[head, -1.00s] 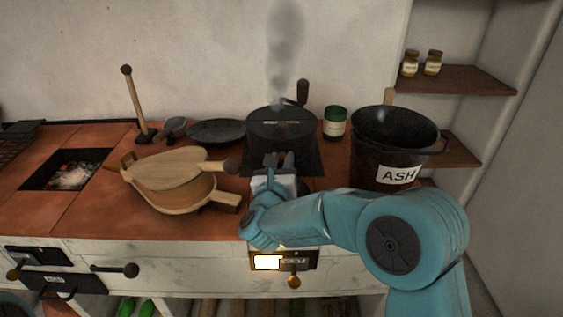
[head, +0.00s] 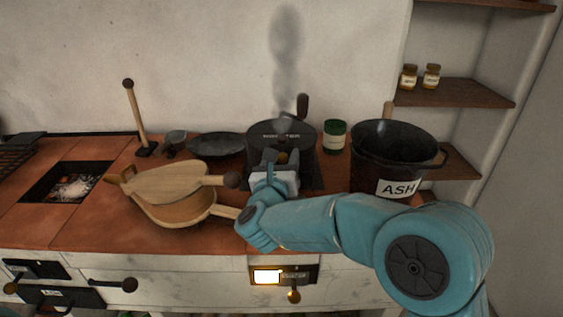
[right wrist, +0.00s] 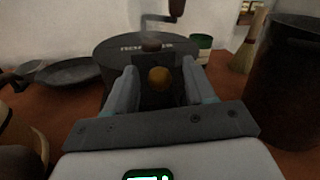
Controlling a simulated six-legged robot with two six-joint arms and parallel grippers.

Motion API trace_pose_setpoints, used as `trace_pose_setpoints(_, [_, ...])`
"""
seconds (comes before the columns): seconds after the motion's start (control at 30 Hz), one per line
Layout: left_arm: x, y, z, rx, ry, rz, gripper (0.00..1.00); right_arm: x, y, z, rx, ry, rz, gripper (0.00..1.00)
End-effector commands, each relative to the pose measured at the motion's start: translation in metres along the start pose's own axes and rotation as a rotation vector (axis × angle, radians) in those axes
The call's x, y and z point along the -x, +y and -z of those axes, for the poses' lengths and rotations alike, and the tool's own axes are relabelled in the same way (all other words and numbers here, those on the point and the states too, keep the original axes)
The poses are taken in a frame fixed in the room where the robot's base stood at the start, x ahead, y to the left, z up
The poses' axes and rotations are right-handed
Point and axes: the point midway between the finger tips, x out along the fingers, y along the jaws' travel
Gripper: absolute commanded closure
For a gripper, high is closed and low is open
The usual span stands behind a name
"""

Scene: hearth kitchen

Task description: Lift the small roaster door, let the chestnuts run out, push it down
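The black drum roaster (head: 281,133) stands on the red tiled counter with a crank handle at its back; smoke hangs above it. In the right wrist view the roaster (right wrist: 120,52) is ahead, and the knob (right wrist: 158,78) appears between the two open fingers, with a gap on each side. The small door itself is mostly hidden by the gripper. No chestnuts are visible. My left gripper is out of view.
A wooden bellows (head: 165,182) lies left of my right arm. The ASH bucket (head: 392,155) stands close on the right. An open ember pit (head: 68,183) is at the left.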

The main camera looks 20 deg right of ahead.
Motion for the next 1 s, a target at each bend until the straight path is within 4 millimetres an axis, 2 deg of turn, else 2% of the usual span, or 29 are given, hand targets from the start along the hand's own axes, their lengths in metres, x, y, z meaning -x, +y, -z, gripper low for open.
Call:
trace_pose_setpoints(0.23, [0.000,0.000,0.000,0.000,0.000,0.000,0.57,0.002,0.001,0.002,0.002,0.003,-0.002,0.46])
trace_pose_setpoints(0.37, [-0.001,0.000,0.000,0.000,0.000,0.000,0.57,0.018,0.001,0.002,0.002,0.004,-0.004,0.46])
trace_pose_setpoints(0.8, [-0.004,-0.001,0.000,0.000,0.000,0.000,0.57,0.129,0.002,0.001,0.001,0.001,-0.006,0.46])
trace_pose_setpoints(1.0, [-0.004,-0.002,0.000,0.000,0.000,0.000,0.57,0.157,0.001,0.001,0.000,0.001,-0.002,0.46])
